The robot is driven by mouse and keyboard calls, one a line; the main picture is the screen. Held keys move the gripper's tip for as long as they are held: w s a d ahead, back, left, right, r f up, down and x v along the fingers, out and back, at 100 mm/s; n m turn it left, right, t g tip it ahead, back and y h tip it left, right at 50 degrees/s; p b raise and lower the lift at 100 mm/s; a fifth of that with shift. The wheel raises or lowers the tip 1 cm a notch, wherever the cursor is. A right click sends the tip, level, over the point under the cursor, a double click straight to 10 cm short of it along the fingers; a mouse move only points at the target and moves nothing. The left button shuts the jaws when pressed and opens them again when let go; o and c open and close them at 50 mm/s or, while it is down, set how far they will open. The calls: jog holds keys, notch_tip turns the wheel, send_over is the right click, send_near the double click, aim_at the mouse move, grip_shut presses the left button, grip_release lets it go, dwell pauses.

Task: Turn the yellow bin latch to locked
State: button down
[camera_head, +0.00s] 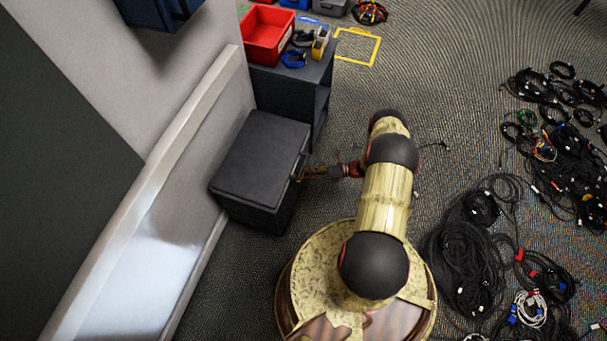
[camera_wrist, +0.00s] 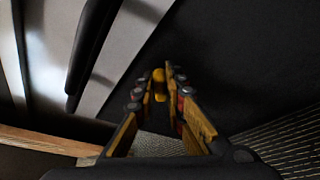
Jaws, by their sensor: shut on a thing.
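The black bin (camera_head: 258,160) with its closed lid stands on the floor against the wall. Its dark side fills much of the wrist view (camera_wrist: 235,60). The yellow latch (camera_wrist: 158,76) is a small rounded piece on that side, between my fingertips. My gripper (camera_head: 302,174) reaches the bin's right side from the right in the head view. In the wrist view, my gripper (camera_wrist: 160,88) has its fingers on both sides of the latch and is shut on it. The fingers hide part of the latch, and I cannot tell its exact turn angle.
A dark cabinet (camera_head: 291,90) stands behind the bin, with a red bin (camera_head: 267,36) and coiled cables on top. A wall (camera_head: 140,190) runs along the left. Heaps of black cables (camera_head: 465,255) cover the floor at right. Carpet between is mostly clear.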

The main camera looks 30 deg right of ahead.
jog(key=shift+w+d+f+m+y, duration=0.15)
jog(key=shift+m+y, duration=0.3)
jog(key=shift+m, duration=0.55)
jog(key=shift+f+m+y, duration=0.2)
jog(key=shift+m+y, duration=0.3)
jog(key=shift+m, duration=0.5)
jog(key=shift+w+d+f+m+y, duration=0.15)
jog(key=shift+m+y, duration=0.3)
jog(key=shift+m, duration=0.55)
jog(key=shift+s+a+f, duration=0.1)
jog(key=c, duration=1.8)
grip_release()
jog(key=shift+c, duration=0.2)
jog(key=v, duration=1.2)
